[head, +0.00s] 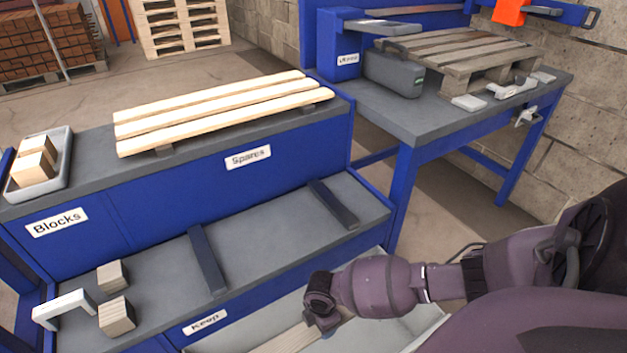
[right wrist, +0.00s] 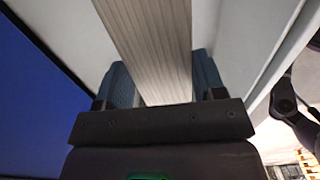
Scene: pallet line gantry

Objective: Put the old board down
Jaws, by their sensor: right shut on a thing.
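My right gripper (head: 325,318) reaches in from the right at the bottom of the head view, low over a pale grey bin (head: 400,330). It is shut on the old board (head: 292,341), a wooden plank whose near part runs out of the picture. In the right wrist view the board (right wrist: 150,45) runs away between the two fingers of my right gripper (right wrist: 162,85), with pale bin walls on both sides. I cannot tell whether the board touches the bin floor. My left gripper is not in view.
Three pale spare boards (head: 215,112) lie on the Spares shelf. The Keep shelf (head: 265,235) has two dark bars, two wood blocks (head: 115,315) and a white bracket (head: 62,307). A tray of blocks (head: 62,170) stands left. A pallet (head: 465,55) lies on the bench behind.

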